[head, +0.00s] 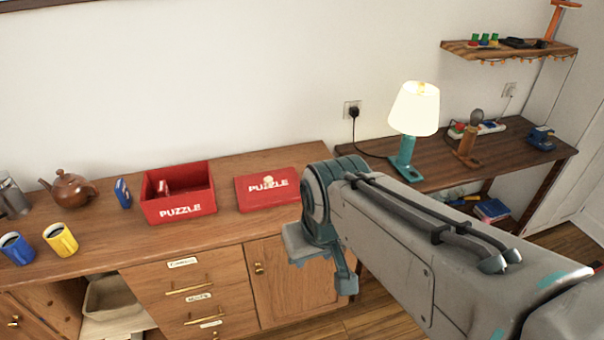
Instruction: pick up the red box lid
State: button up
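The red box lid (254,194) lies flat on the wooden cabinet top. It has white "PUZZLE" lettering and a small pale knob. Just left of it stands the open red box (180,211), also marked "PUZZLE", with a small red and white item inside. My gripper (322,272) hangs down at the right of the lid, in front of the cabinet in the picture. Its two fingers look apart, with cabinet front showing between them and nothing held. My arm covers the area just right of the lid.
Left of the box are a blue card box (122,193), a brown teapot (70,189), a yellow mug (61,240) and a blue mug (16,249). At right, a lit lamp (413,112) stands on a lower desk (440,170). A wall shelf (505,52) hangs above.

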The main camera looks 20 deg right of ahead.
aim_at(272, 187)
jog(key=z, duration=0.1)
jog(key=i, duration=1)
jog(key=k, duration=1)
jog(key=u, duration=1.2)
jog(key=i, duration=1.05)
jog(key=z, duration=2.15)
